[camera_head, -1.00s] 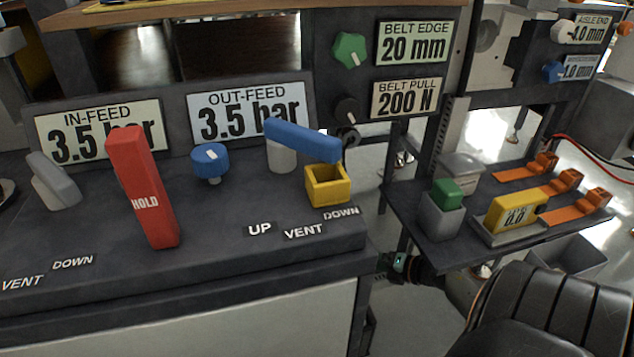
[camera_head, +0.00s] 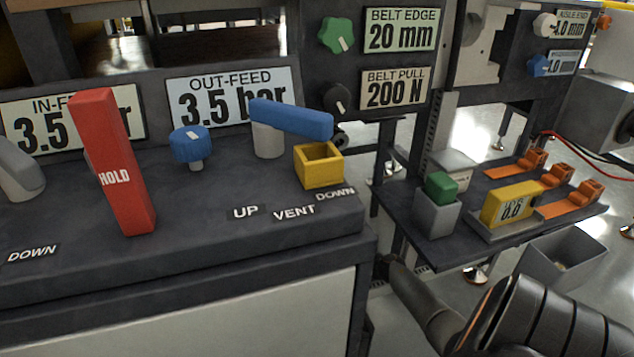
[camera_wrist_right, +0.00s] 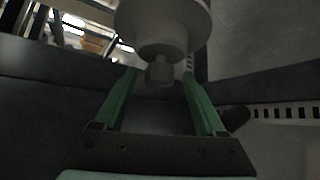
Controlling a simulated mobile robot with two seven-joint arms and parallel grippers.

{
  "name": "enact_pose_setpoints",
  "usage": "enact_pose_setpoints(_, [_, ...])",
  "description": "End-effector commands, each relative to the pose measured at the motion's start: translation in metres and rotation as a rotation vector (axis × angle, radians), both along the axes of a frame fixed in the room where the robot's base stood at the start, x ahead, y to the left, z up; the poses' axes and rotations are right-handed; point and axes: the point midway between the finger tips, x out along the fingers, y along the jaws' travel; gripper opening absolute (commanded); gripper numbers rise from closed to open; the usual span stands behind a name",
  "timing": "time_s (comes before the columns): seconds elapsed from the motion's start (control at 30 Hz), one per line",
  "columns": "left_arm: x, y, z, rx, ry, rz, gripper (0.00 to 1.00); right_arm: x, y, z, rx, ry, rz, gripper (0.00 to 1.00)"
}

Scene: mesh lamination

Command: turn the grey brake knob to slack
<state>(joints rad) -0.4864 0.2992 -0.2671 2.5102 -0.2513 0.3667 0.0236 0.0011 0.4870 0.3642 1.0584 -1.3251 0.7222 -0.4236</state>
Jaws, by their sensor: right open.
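In the right wrist view, a round grey knob-like part (camera_wrist_right: 165,22) with a narrower stub hangs at the top centre. No label or pointer shows on it, so I cannot tell for sure that it is the brake knob. My right gripper (camera_wrist_right: 160,78) is open, its two green fingers to either side of the stub with nothing visibly clamped. I cannot tell whether they touch it. In the head view my right arm comes in at bottom right and its hand is hidden at the console's right end. My left gripper is not in view.
The console (camera_head: 200,225) carries a red HOLD lever (camera_head: 115,165), a blue knob (camera_head: 192,147), a blue lever (camera_head: 290,118) and a yellow box (camera_head: 318,167). A side shelf (camera_head: 455,250) holds a green-topped block (camera_head: 438,205) and orange clips.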

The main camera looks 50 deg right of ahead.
Motion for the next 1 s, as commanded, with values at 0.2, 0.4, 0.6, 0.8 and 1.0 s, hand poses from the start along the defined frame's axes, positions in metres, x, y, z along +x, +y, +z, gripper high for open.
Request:
enact_pose_setpoints(0.2, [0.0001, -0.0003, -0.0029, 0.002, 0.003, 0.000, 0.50, 0.0049, 0.0012, -0.0018, 0.001, 0.000, 0.000, 0.73])
enact_pose_setpoints(0.4, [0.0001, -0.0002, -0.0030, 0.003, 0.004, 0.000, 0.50, 0.0048, 0.0012, -0.0015, 0.000, 0.000, 0.000, 0.67])
enact_pose_setpoints(0.6, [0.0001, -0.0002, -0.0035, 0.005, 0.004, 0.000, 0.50, 0.0046, 0.0010, -0.0014, 0.000, 0.000, 0.000, 0.45])
enact_pose_setpoints(0.8, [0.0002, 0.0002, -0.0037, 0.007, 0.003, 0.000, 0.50, 0.0045, 0.0010, -0.0013, 0.000, 0.000, 0.000, 0.22])
enact_pose_setpoints(1.0, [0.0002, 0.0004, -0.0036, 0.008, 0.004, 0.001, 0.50, 0.0045, 0.0010, -0.0013, 0.000, 0.000, 0.000, 0.00])
